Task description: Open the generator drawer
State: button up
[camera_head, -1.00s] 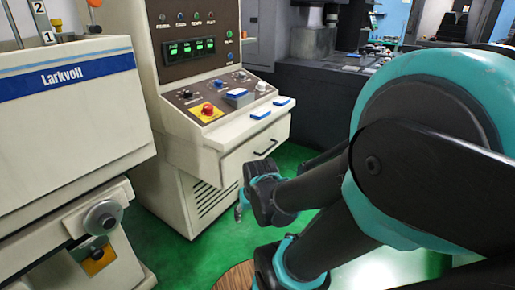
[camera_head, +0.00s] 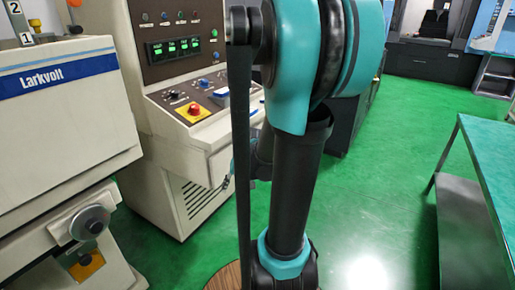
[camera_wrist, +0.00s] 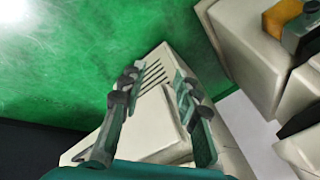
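The generator is the cream cabinet (camera_head: 160,130) with a dark display panel and a sloping console, left of centre in the head view. My arm covers its right front, so the drawer and its black handle are hidden there. In the wrist view, a cream cabinet face (camera_wrist: 150,125) with dark vent slots lies beyond the fingers; no handle can be made out. My gripper (camera_wrist: 160,70) is open, with nothing seen between its two fingers. In the head view it is mostly hidden behind my arm, near the cabinet front.
A cream Larkvolt machine (camera_head: 60,95) with a round knob (camera_head: 90,222) stands at the left, close to the generator. A green-topped table (camera_head: 490,165) stands at the right. The green floor (camera_head: 385,180) between is clear.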

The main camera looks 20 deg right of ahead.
jog(key=w+d+m+t+y, duration=0.3)
jog(key=w+d+m+y, duration=0.1)
jog(key=w+d, duration=0.95)
jog(key=w+d+f+m+t+y, duration=0.1)
jog(key=w+d+m+t, duration=0.15)
jog(key=d, duration=0.75)
jog(key=w+d+f+m+t+y, duration=0.1)
jog(key=w+d+f+t, duration=0.15)
jog(key=d, duration=0.75)
jog(key=x, duration=0.5)
jog(key=r+x, duration=0.1)
jog(key=x, duration=1.1)
jog(key=shift+a+r, duration=0.2)
grip_shut()
